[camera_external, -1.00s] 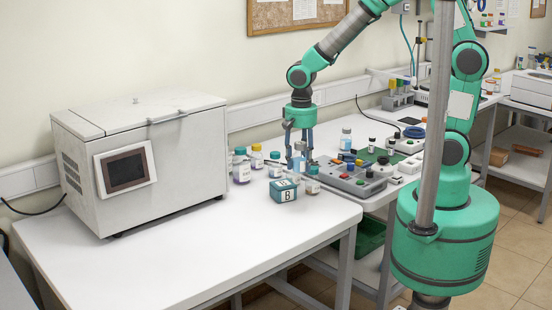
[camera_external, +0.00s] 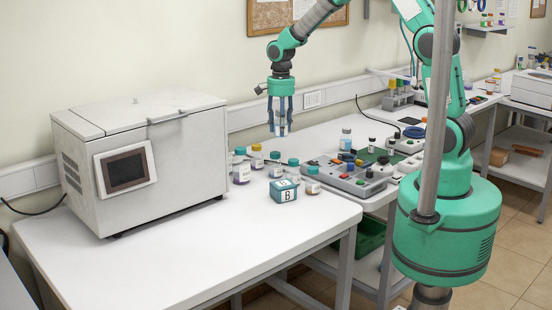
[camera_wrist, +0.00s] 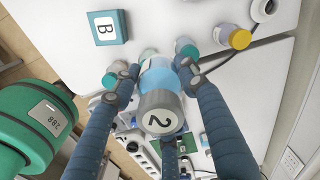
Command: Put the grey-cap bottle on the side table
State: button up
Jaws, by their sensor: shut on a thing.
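The grey-cap bottle shows in the wrist view (camera_wrist: 160,108), its cap marked "2" and its body pale blue. My gripper (camera_external: 280,126) is shut on it, with its fingers around the bottle. In the external view the bottle (camera_external: 281,124) hangs between the fingers, clear above the white bench (camera_external: 170,240), partly hidden by them. A white-topped table (camera_external: 375,201) adjoins the bench at the right, and another table (camera_external: 522,142) stands farther right; I cannot tell which is the side table.
Several capped bottles (camera_external: 241,170) stand below my gripper on the bench, near a teal box marked B (camera_external: 284,191). A large white machine (camera_external: 140,160) stands at left. A grey control box (camera_external: 350,180) and small equipment crowd the adjoining table. The bench front is clear.

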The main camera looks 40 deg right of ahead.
jog(key=w+d+m+p, duration=0.2)
jog(key=w+d+m, duration=0.2)
jog(key=w+d, duration=0.65)
jog(key=m+p, duration=0.4)
jog(key=m, duration=0.3)
send_over(327, 143)
notch_tip(327, 143, down, 8)
jog(key=shift+s+a+f, duration=0.1)
jog(key=shift+s+f, duration=0.1)
jog(key=shift+f, duration=0.1)
jog(key=shift+f, duration=0.1)
jog(key=shift+f, duration=3.05)
jog(key=shift+f, duration=1.85)
